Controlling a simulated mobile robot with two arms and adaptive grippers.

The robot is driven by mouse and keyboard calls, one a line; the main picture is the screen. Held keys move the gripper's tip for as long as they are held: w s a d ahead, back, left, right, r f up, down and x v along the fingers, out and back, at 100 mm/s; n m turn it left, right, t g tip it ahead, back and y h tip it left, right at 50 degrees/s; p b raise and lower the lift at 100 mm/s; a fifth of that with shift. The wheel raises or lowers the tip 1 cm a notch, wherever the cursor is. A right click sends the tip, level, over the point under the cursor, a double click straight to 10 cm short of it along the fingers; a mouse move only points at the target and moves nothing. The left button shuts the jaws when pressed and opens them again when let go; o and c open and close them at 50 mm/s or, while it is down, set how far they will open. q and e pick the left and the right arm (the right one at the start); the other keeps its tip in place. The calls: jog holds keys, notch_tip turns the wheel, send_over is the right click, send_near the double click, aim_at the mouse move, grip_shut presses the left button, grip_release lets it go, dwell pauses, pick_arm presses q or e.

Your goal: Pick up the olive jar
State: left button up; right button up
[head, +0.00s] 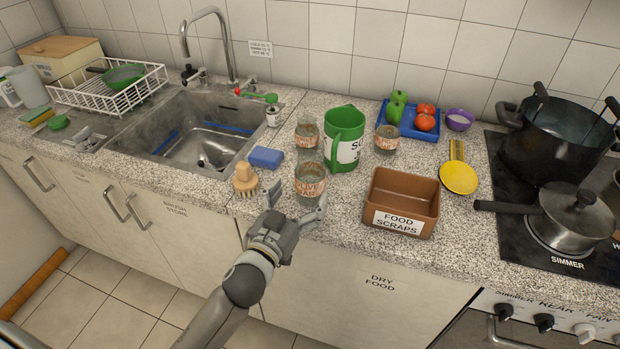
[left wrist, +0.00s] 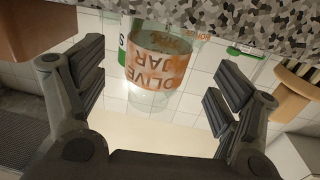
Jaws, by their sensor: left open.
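The olive jar (head: 309,186) is a clear glass jar with an orange label, upright near the counter's front edge. Its label reads "OLIVE JAR" in the left wrist view (left wrist: 156,72), where the picture is upside down. My left gripper (head: 296,207) is open at the front of the jar. In the left wrist view its fingers (left wrist: 158,76) stand apart, one on each side of the jar, with gaps to both sides. My right gripper is in neither view.
A wooden brush (head: 245,177) and blue sponge (head: 266,157) are left of the jar. A green jug (head: 343,140) and two similar jars (head: 307,134) (head: 386,139) stand behind. A brown food scraps bin (head: 402,200) is to the right, then the stove (head: 500,237).

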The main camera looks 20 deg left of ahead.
aim_at(304, 190)
pick_arm(q)
jog(key=w, duration=0.3)
jog(key=w+p, duration=0.1)
jog(key=shift+w+d, duration=0.2)
jog(key=shift+d, duration=0.2)
jog(key=c, duration=1.1)
jog(key=shift+c, duration=0.7)
jog(key=shift+r, duration=0.15)
